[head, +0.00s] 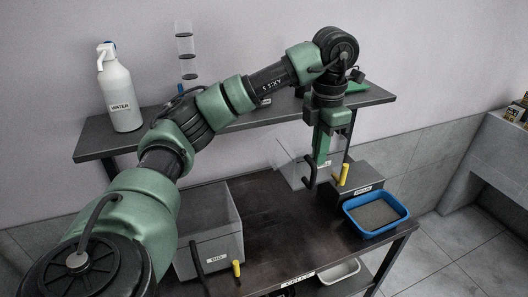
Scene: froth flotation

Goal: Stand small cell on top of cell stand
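The small cell (291,163), a clear box with a black hook-like part and a yellow peg at its front, is near the back of the dark lower table. My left gripper (322,160) points down at its front side and partly covers it. The view does not show whether the fingers are closed on its wall. The cell stand (371,181), a low grey labelled block, is just right of and partly behind the cell's front. I cannot tell whether the cell touches the stand or its base is raised. My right gripper is out of view.
A larger clear cell (222,219) stands at the front left. A blue tray (371,231) of grey material sits at the right edge. A white water bottle (118,92) and a clear tube (184,45) stand on the raised shelf (98,141). The table's middle is clear.

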